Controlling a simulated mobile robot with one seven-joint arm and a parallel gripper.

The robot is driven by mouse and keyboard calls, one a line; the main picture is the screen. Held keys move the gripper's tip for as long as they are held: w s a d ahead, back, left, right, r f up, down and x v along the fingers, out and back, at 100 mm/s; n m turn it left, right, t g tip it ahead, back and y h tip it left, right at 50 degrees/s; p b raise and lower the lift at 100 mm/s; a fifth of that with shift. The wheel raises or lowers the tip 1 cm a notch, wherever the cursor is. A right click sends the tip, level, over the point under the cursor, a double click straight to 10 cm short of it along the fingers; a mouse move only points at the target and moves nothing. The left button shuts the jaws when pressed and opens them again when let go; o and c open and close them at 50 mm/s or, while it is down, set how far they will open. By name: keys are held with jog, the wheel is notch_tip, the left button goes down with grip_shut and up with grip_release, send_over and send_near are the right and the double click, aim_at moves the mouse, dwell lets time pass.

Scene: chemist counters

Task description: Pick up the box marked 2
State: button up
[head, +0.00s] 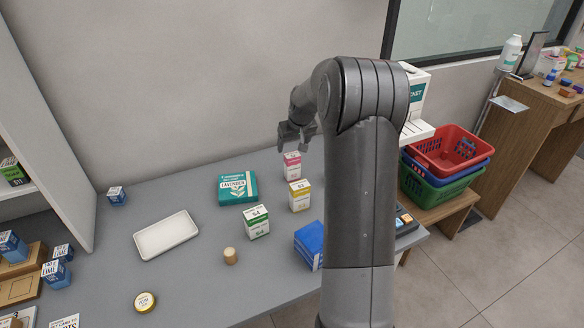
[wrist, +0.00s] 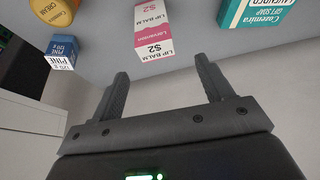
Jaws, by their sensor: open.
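The box marked 2 is a pink and white lip balm carton (head: 292,166) standing upright on the grey counter, behind the yellow box. In the wrist view the carton (wrist: 153,32) shows "$2" and "LIP BALM" and lies at the top, beyond and between the two fingertips. My gripper (head: 297,138) is above the carton in the head view, apart from it. In the wrist view my gripper (wrist: 160,76) has its fingers wide apart with nothing between them.
A yellow box (head: 299,196) and a green-and-white box (head: 256,222) stand in front of the carton. A teal soap box (head: 237,188) lies to the left, with a white tray (head: 166,235) farther left. A blue pack (head: 308,245) sits near my arm.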

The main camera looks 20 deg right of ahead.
aim_at(292, 155)
jog(key=x, duration=0.9)
jog(key=shift+s+d+f, duration=0.1)
jog(key=shift+s+d, duration=0.05)
jog(key=shift+d, duration=0.05)
jog(key=c, duration=1.1)
